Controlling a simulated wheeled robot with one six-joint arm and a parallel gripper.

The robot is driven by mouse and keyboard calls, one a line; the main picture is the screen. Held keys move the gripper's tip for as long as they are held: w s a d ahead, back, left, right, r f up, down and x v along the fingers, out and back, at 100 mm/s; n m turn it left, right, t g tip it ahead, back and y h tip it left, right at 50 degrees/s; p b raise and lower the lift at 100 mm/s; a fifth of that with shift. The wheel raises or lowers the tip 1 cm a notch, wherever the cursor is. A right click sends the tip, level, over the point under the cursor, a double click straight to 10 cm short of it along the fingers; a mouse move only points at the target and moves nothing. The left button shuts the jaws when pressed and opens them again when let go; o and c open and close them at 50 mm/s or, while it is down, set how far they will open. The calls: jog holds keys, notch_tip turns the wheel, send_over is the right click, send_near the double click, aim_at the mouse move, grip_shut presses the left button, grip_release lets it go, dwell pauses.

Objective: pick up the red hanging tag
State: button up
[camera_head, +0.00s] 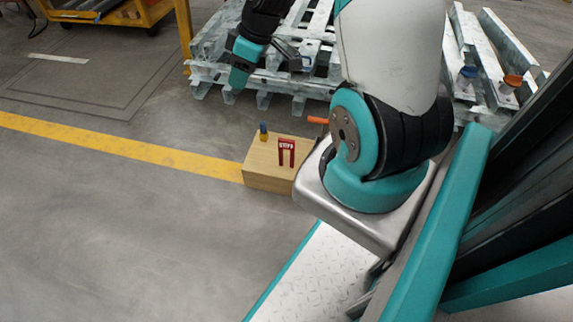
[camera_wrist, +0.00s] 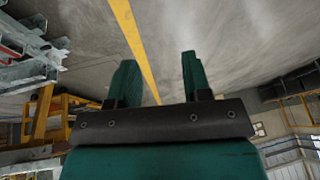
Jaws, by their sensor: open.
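The red hanging tag (camera_head: 286,146) has white lettering and two legs below its top bar. It stands out on the wooden box (camera_head: 257,184) on the floor, in the middle of the head view. My gripper shows in the wrist view (camera_wrist: 160,76) with two teal fingers spread apart and nothing between them. In the head view, my arm's teal end is above and left of the box, well apart from the tag. The tag is not seen in the wrist view.
A small blue-topped item (camera_head: 263,131) is at the box's back left. Metal racks (camera_head: 215,70) stand behind. A yellow cart (camera_head: 120,14) is at back left. The floor left of the box is clear.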

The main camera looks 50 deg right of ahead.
jog(key=s+d+f+h+b, duration=0.1)
jog(key=s+d+f+b, duration=0.25)
jog(key=d+f, duration=0.9)
jog(key=t+b, duration=0.1)
jog(key=b, duration=0.1)
send_near(287, 140)
jog(key=shift+m+h, duration=0.3)
jog(key=shift+h, duration=0.1)
jog(key=b+x, duration=0.2)
jog(key=x, duration=0.1)
jog(key=a+b+x, duration=0.1)
jog(key=b+x, duration=0.2)
jog(key=shift+w+a+f, duration=0.15)
jog(key=shift+a+f, duration=0.05)
jog(key=shift+a, duration=0.05)
jog(key=b+x, duration=0.1)
jog(key=x, duration=0.1)
jog(key=b+x, duration=0.3)
jog(key=shift+d+f, duration=0.25)
jog(key=shift+f, duration=0.15)
jog(key=shift+r, duration=0.1)
grip_shut()
